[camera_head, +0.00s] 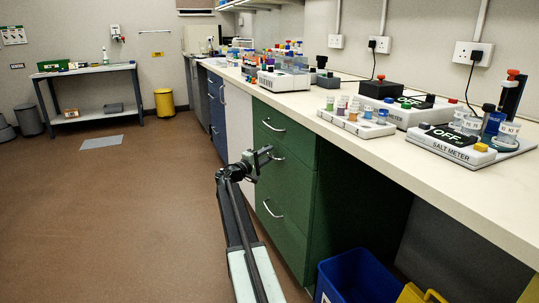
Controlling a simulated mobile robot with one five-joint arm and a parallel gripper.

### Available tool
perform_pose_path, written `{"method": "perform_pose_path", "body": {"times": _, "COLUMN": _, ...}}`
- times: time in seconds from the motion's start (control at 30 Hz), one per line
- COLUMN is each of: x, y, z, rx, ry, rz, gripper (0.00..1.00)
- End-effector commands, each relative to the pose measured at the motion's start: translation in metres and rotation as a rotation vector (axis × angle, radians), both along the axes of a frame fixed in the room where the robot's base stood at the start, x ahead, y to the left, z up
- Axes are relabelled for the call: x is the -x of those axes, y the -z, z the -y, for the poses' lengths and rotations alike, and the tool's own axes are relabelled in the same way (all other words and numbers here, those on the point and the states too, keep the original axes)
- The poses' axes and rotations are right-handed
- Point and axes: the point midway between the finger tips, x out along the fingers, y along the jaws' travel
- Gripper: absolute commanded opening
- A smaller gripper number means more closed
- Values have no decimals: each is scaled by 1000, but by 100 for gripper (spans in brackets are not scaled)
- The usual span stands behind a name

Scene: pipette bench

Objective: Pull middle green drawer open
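The green drawer unit (306,200) stands under the bench, right of the picture's middle, with its drawer fronts looking flush. The middle green drawer (295,177) has a curved metal handle (279,157). My gripper (268,155) is just in front of this handle, at about its height, overlapping its left part in the picture. I cannot tell whether the fingers touch the handle or are around it. The fingers are small and dark, and their opening is unclear. The upper green drawer (290,135) and lower green drawer (285,222) each have a similar handle.
A blue bin (355,277) and a yellow object (415,294) stand right of the drawers. The cream bench top (420,165) above holds meters and a vial rack (355,122).

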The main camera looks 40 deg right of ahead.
Motion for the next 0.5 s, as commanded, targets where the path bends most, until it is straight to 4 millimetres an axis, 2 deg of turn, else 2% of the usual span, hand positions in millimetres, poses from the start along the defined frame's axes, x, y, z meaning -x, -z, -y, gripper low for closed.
{"method": "perform_pose_path", "body": {"times": 0.1, "x": 0, "y": 0, "z": 0, "rx": 0, "ry": 0, "rz": 0, "gripper": 32}}
{"method": "perform_pose_path", "body": {"times": 0.13, "x": 0, "y": 0, "z": 0, "rx": 0, "ry": 0, "rz": 0, "gripper": 29}}
{"method": "perform_pose_path", "body": {"times": 0.23, "x": 0, "y": 0, "z": 0, "rx": 0, "ry": 0, "rz": 0, "gripper": 1}}
{"method": "perform_pose_path", "body": {"times": 0.5, "x": 1, "y": 0, "z": 0, "rx": -1, "ry": 1, "rz": 0, "gripper": 0}}
